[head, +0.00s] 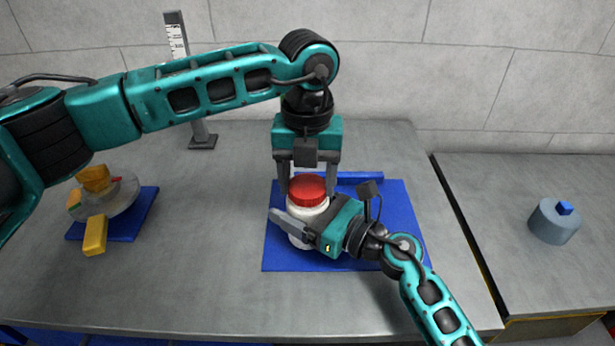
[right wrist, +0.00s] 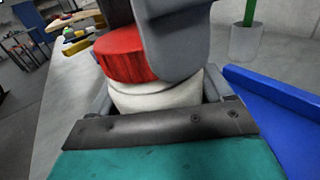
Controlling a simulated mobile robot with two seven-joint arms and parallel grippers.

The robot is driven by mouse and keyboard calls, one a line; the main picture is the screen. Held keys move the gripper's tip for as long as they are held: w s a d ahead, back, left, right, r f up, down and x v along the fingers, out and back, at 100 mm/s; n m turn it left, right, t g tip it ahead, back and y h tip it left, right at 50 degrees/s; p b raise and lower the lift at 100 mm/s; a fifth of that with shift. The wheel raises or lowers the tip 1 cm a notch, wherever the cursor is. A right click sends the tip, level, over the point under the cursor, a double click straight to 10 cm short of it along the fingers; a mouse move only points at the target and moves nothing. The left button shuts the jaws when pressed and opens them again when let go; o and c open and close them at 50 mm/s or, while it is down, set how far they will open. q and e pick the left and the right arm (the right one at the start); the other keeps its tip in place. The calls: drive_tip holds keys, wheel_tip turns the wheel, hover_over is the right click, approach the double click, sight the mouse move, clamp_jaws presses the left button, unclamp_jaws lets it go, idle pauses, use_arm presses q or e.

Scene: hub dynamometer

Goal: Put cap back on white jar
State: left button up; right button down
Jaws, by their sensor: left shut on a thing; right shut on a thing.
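The white jar (head: 297,240) stands over the blue mat (head: 285,258), with its lower part partly behind my right gripper. My right gripper (head: 305,222) is shut on the jar's body from the right side. The red ribbed cap (head: 307,190) sits at the top of the jar. My left gripper (head: 307,183) comes down from above and is shut on the cap, one finger on each side. In the right wrist view the cap (right wrist: 130,55) rests against the white jar (right wrist: 155,97), a grey finger covering its right part. I cannot tell whether the cap is fully seated.
A blue bar (head: 358,178) lies at the mat's back edge. At the left, a round grey part with yellow pieces (head: 95,235) stands on a blue pad. A scale post (head: 176,40) stands behind. A grey cylinder (head: 553,225) with a blue block sits on the right table.

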use_arm(q)
drive_tip(key=m, duration=1.3)
drive_tip(key=shift+m, duration=0.4)
drive_tip(key=o, duration=1.2)
drive_tip(key=shift+r, duration=2.2)
drive_tip(key=shift+c, duration=0.5)
drive_tip(key=r+n, duration=0.2)
drive_tip(key=n, duration=0.1)
drive_tip(key=shift+d, duration=0.1)
drive_tip(key=shift+r+n, duration=0.75)
drive_tip(key=shift+n, duration=0.55)
